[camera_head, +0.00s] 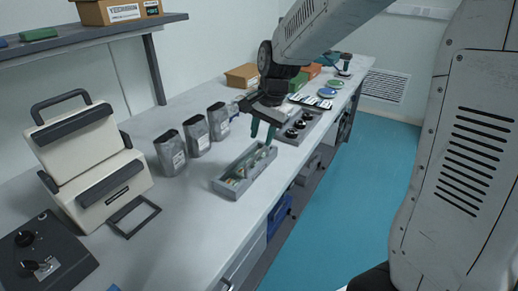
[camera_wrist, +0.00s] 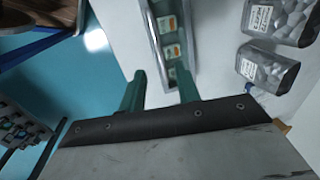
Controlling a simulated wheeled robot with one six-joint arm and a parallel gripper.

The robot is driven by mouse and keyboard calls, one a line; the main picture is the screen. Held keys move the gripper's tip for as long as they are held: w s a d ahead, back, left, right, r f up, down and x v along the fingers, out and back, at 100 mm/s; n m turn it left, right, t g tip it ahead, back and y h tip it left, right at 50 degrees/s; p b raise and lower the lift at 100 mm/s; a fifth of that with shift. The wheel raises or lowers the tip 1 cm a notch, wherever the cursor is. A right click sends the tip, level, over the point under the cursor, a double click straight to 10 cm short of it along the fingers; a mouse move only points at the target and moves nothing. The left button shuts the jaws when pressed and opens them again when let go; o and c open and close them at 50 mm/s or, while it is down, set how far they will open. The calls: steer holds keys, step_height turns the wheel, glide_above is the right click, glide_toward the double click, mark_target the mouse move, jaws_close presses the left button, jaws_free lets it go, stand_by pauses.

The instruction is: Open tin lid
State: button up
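Several grey tins with white labels stand in a row on the bench: a near one (camera_head: 170,153), a middle one (camera_head: 196,136) and a far one (camera_head: 218,121). In the wrist view, two tins (camera_wrist: 268,70) (camera_wrist: 284,18) stand at the right with pale lumps visible at their tops; I cannot tell whether a lid covers them. My gripper (camera_head: 262,134) hangs over the far end of a grey tray, right of the tins. Its two green fingers (camera_wrist: 160,92) are apart with nothing between them. It touches no tin.
The open grey tray (camera_head: 258,179) holds small labelled packets. A beige case with a black handle (camera_head: 88,150) and a dark control box (camera_head: 45,256) stand at the left. A knobbed panel (camera_head: 298,127) lies beyond my gripper. A shelf (camera_head: 95,38) overhangs the back. Blue floor (camera_head: 340,200) is clear at the right.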

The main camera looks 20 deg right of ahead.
mark_target(258, 154)
steer(key=f, duration=0.5)
steer(key=shift+w+a+f, duration=0.3)
steer(key=shift+w, duration=0.1)
jaws_close()
